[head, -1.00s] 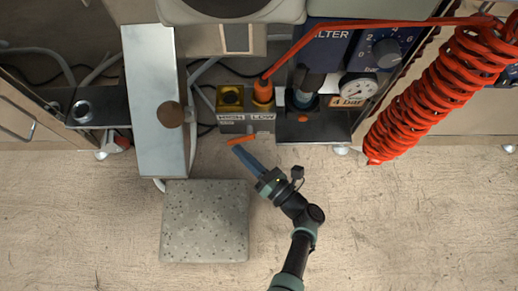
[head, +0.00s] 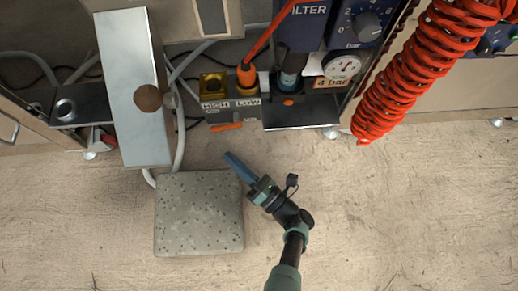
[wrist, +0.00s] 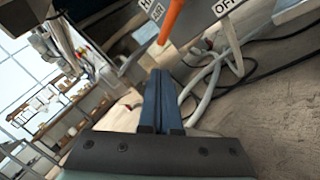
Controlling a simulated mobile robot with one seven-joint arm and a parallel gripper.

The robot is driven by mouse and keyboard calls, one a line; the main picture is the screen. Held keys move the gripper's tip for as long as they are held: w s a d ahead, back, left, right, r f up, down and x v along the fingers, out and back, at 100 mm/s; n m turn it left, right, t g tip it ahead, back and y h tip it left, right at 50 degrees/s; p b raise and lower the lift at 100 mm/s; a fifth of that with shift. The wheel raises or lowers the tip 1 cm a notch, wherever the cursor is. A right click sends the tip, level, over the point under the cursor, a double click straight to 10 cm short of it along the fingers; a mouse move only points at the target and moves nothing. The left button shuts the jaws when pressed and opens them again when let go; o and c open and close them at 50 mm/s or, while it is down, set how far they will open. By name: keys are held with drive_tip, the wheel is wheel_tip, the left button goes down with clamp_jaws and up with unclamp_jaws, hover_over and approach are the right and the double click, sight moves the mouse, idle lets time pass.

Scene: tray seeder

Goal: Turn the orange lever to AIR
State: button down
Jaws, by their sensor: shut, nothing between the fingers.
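The orange lever (head: 228,126) is on the front of the grey valve block (head: 220,115), below the HIGH and LOW labels. It lies nearly level in the head view. In the wrist view the lever (wrist: 172,20) runs between a small label (wrist: 157,13) that seems to read AIR and the OFF label (wrist: 227,6), nearer the first. Its exact setting is hard to tell. My gripper (head: 229,156) has its blue fingers shut and empty, just in front of the lever and apart from it. The fingers (wrist: 158,76) also show in the wrist view.
A speckled stone block (head: 200,213) stands left of my gripper. A metal plate with a brown knob (head: 148,98) is behind it. An orange hose rises from the LOW port (head: 246,77). A red coiled hose (head: 430,70) hangs at the right. The floor in front is clear.

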drive_tip(key=f+b+v, duration=0.1)
drive_tip(key=v, duration=0.7)
drive_tip(key=shift+s, duration=0.2)
drive_tip(key=shift+s+f, duration=0.1)
